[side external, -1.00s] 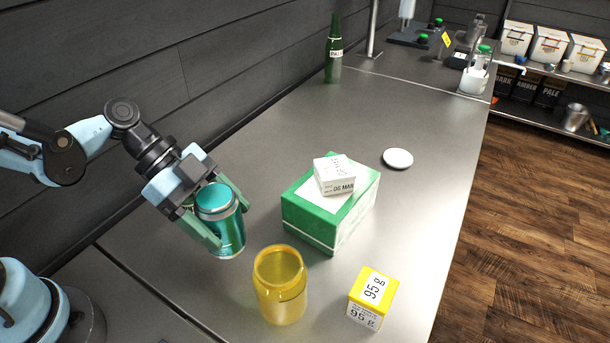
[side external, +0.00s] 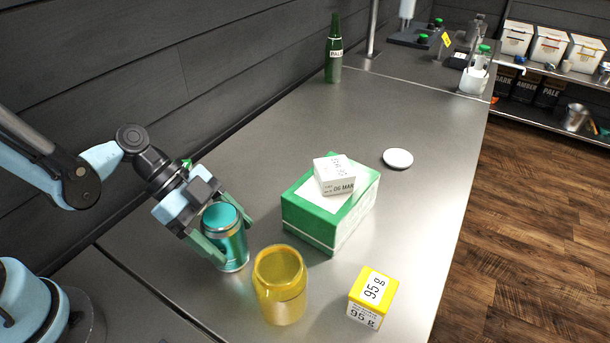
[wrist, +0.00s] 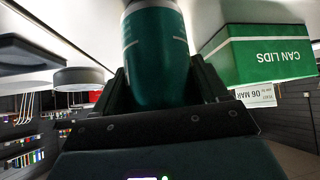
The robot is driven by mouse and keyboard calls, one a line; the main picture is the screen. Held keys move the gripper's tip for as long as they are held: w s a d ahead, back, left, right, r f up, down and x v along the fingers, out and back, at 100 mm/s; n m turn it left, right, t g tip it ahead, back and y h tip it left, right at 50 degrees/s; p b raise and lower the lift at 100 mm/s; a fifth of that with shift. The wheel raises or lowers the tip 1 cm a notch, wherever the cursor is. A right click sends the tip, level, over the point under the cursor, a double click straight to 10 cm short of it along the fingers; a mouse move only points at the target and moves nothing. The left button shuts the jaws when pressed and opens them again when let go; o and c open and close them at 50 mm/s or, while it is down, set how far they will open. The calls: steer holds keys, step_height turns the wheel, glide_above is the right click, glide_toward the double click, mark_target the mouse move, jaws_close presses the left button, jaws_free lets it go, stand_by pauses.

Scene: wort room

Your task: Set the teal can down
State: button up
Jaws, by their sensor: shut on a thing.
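The teal can (side external: 226,238) is upright between the green fingers of my gripper (side external: 222,246), at the left part of the steel counter. My gripper is shut on it. The can's base is at or very close to the counter top; I cannot tell for sure whether it touches. In the wrist view the teal can (wrist: 155,55) fills the middle between the dark fingers.
A yellow translucent jar (side external: 281,286) stands close to the right of the can. A green box (side external: 325,222) with a small white box (side external: 335,175) on top is behind. A yellow-and-white box (side external: 371,298) and a white disc (side external: 398,158) lie further right.

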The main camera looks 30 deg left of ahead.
steer(key=o, duration=1.3)
steer(key=shift+f, duration=0.1)
steer(key=shift+o, duration=0.2)
steer(key=shift+r, duration=0.25)
steer(key=v, duration=1.2)
steer(key=shift+f, duration=0.15)
steer(key=w+a+n+t+y, duration=0.1)
steer(key=n+t+y, duration=0.1)
steer(key=n, duration=0.3)
steer(key=w+a+n+t+y, duration=0.1)
steer(key=a+n+t+y, duration=0.1)
steer(key=n+y, duration=0.2)
steer(key=w+a+n+t+y, duration=0.1)
steer(key=n+y, duration=0.1)
steer(key=n, duration=0.5)
steer(key=shift+w+a+r+t+y, duration=0.15)
steer(key=shift+a+r+t+y, duration=0.1)
steer(key=shift+a+t+y, duration=0.15)
